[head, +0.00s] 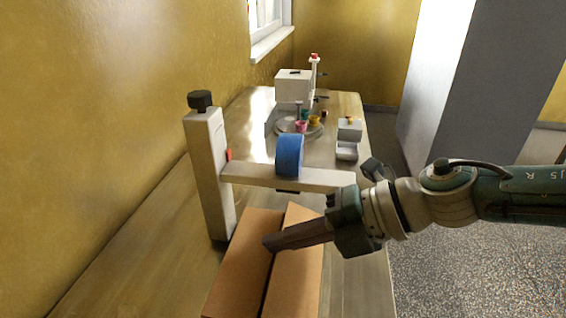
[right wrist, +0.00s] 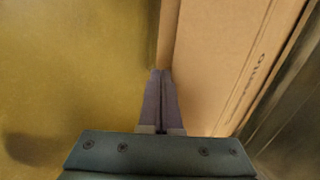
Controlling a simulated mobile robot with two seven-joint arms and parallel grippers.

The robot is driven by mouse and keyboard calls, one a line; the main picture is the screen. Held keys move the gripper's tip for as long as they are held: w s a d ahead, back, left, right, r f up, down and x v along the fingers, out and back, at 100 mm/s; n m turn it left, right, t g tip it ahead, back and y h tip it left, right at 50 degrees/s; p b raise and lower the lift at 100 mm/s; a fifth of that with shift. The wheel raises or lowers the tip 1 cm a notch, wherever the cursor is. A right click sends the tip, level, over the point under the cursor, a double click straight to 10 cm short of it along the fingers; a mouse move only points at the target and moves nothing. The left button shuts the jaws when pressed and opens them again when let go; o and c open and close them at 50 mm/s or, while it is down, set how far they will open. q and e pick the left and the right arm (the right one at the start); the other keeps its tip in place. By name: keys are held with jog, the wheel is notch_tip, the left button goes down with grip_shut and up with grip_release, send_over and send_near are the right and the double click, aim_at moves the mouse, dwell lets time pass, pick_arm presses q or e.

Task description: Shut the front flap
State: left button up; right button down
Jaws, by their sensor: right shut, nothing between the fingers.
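A brown cardboard box lies on the wooden table in the head view. Its top shows a left panel (head: 242,262) and a right panel (head: 298,268), with a narrow dark gap between them. I cannot tell for certain which is the front flap. My right gripper (head: 268,242) reaches in from the right, its closed fingers above the right panel and their tips by the gap; I cannot tell whether they touch. In the right wrist view the closed fingers (right wrist: 161,75) point at the edge of a cardboard surface (right wrist: 225,60) with printed writing. My left gripper is not in view.
A pale post (head: 208,175) with a black knob stands left of the box. Its horizontal arm (head: 250,173), carrying a blue roll (head: 289,155), spans just behind the box. Farther back stand a white machine (head: 293,87), coloured cups and a grey open-lidded box (head: 347,150).

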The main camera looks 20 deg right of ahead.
jog(key=shift+w+a+f+b, duration=0.3)
jog(key=shift+a+f+b, duration=0.1)
jog(key=shift+f, duration=0.35)
dwell(0.8)
dwell(0.7)
